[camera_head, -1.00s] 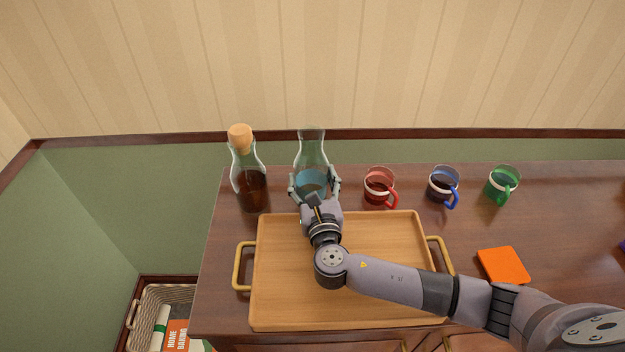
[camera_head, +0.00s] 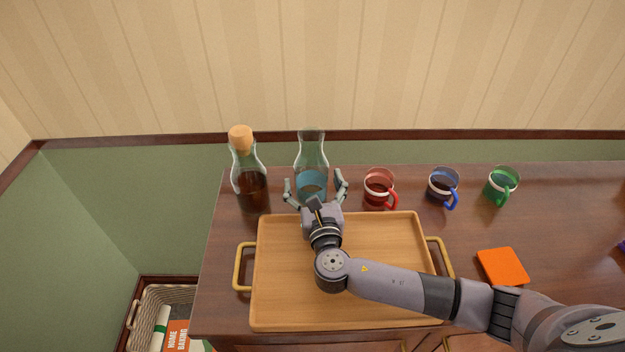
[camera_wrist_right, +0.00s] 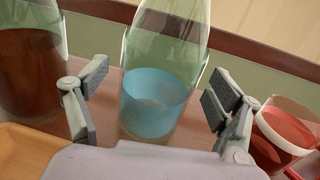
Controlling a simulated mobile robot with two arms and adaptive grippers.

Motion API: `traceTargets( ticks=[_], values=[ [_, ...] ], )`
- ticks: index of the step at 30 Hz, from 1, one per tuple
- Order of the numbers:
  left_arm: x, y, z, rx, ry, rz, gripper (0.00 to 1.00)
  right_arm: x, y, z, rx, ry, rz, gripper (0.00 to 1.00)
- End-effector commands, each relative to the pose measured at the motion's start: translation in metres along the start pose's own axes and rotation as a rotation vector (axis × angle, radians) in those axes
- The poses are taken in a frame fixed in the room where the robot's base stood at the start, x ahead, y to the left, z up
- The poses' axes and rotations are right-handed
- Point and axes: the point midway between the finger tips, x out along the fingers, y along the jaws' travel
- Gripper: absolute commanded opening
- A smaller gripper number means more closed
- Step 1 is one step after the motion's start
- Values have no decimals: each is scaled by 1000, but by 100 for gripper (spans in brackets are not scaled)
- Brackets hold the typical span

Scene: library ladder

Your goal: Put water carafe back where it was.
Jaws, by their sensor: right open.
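My right gripper (camera_head: 316,188) is open, one finger on each side of the carafe's lower part, with a visible gap on both sides in the wrist view (camera_wrist_right: 155,95). The carafe's base is partly hidden by the gripper in the head view. My left gripper is not in view.
A corked bottle of dark liquid (camera_head: 250,180) stands close left of the carafe. Red (camera_head: 378,188), blue (camera_head: 441,185) and green (camera_head: 500,185) mugs stand to the right. The empty tray (camera_head: 390,280) lies under my arm. An orange square (camera_head: 502,266) lies right of the tray.

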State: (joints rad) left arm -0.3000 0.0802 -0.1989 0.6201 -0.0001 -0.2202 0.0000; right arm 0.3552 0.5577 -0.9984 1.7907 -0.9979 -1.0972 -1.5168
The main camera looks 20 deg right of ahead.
Motion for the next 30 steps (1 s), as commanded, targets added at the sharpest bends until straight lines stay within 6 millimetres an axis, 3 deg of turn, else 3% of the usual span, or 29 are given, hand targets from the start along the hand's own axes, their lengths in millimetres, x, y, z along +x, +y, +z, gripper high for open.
traceTargets(
  ticks=[9,15,21,30],
  values=[
    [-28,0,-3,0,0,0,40,-67,0,2,0,6,2,86],
    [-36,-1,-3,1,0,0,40,-100,0,1,1,4,1,86],
    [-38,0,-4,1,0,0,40,-113,0,0,1,1,1,86],
    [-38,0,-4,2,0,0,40,-113,0,0,1,0,1,86]
  ],
)
